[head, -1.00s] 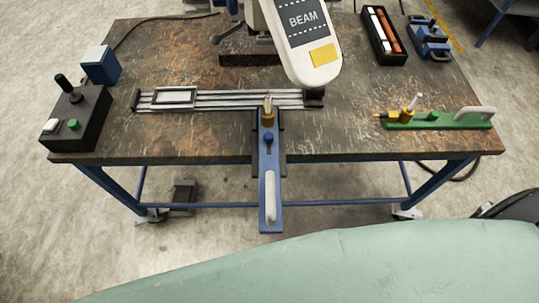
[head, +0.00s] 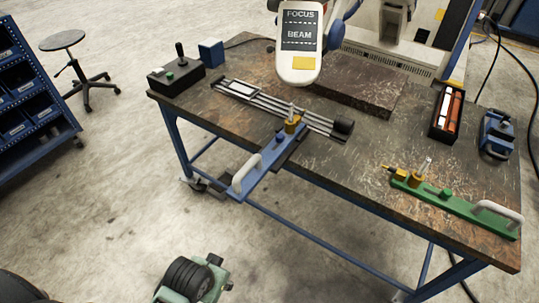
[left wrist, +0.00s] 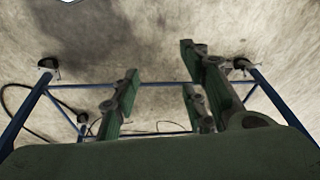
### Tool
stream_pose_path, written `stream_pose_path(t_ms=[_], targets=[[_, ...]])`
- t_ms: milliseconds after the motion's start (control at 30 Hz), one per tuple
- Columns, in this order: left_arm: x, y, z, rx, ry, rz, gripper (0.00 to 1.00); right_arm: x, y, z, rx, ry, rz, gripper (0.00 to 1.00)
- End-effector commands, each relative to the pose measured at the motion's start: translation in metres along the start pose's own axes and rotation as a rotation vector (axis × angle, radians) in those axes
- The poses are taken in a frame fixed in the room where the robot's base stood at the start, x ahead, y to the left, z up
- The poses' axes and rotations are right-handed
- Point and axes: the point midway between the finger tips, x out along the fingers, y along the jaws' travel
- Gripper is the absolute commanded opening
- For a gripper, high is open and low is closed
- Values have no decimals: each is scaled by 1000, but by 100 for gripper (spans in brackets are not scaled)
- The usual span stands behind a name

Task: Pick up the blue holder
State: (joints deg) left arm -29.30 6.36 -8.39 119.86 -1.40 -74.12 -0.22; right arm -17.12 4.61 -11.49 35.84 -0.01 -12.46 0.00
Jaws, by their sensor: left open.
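The blue holder (head: 262,162) is a long blue bar with a white handle at its near end and a brass-coloured fitting at its far end. In the head view it lies across the table's front edge, with the handle end sticking out over the floor. My left gripper (left wrist: 160,105) shows in the left wrist view with its green fingers apart and nothing between them. That view shows floor and blue table legs, and I cannot make out the holder there. My right gripper is in neither view.
The worktable (head: 340,165) carries a slotted metal rail (head: 275,105), a green holder (head: 455,205) at right, a black control box (head: 176,77) at left and a tray (head: 446,113). A white beam head (head: 299,50) hangs over the back.

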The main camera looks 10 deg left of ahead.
Motion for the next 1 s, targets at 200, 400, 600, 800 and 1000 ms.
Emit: stream_pose_path(t_ms=[200, 400, 600, 800, 1000], targets=[[-54, -16, -58, 81, 121, -124, 40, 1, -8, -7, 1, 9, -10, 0], [-67, -29, -123, 211, 255, -304, 40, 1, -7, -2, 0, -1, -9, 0], [-80, -30, -198, 391, 405, -506, 40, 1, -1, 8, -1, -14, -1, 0], [-98, -17, -258, 567, 529, -679, 40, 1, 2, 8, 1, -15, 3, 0], [-99, -16, -282, 625, 564, -734, 40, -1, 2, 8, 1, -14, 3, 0]])
